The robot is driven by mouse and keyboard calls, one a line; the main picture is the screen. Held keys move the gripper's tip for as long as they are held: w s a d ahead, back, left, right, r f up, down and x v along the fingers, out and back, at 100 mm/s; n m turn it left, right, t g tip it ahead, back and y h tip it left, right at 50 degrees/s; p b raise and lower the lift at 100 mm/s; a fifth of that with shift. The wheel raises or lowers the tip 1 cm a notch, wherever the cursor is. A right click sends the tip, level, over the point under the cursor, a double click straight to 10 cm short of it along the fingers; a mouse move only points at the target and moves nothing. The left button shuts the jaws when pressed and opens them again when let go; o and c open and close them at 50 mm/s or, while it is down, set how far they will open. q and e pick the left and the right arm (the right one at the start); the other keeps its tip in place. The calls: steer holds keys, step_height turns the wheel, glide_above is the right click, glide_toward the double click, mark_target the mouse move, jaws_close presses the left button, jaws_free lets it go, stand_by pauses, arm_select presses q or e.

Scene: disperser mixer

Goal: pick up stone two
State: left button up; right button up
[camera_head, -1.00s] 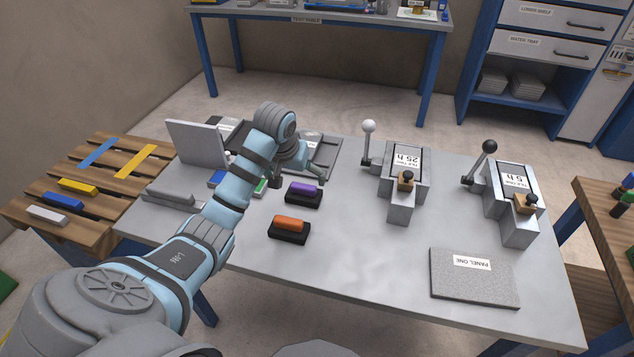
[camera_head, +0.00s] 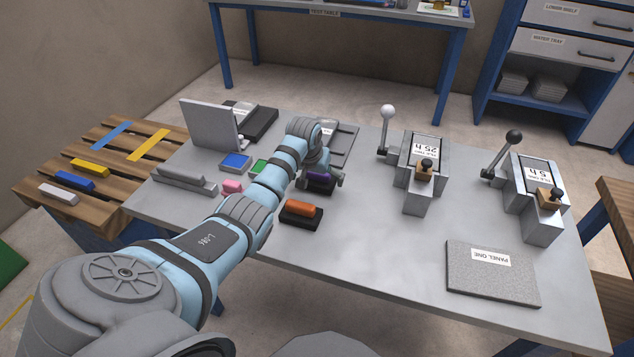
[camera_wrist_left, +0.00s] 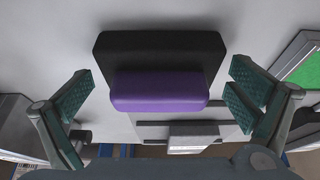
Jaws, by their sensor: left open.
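A purple block on a black base shows in the left wrist view, the block (camera_wrist_left: 160,92) at the middle and the base (camera_wrist_left: 160,45) behind it. In the head view the purple block (camera_head: 321,178) is partly hidden by my left gripper (camera_head: 320,184). The gripper is open and empty just above the block, with its fingers apart on either side of it in the wrist view. An orange block (camera_head: 300,208) sits on a similar black base nearer the front. I see no label saying which one is stone two. My right gripper is not in view.
Two lever devices stand on the grey table to the right, one with a white knob (camera_head: 387,111) and one with a black knob (camera_head: 514,136). A grey panel (camera_head: 493,272) lies at front right. A pink block (camera_head: 232,186) and a blue block (camera_head: 236,162) lie left of my arm.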

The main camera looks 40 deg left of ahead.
arm_select(q)
steer(key=c, duration=1.3)
steer(key=shift+r, duration=0.1)
steer(key=shift+c, duration=0.2)
step_height(320, 180, up, 20)
steer(key=p, duration=0.3)
steer(key=shift+p, duration=0.3)
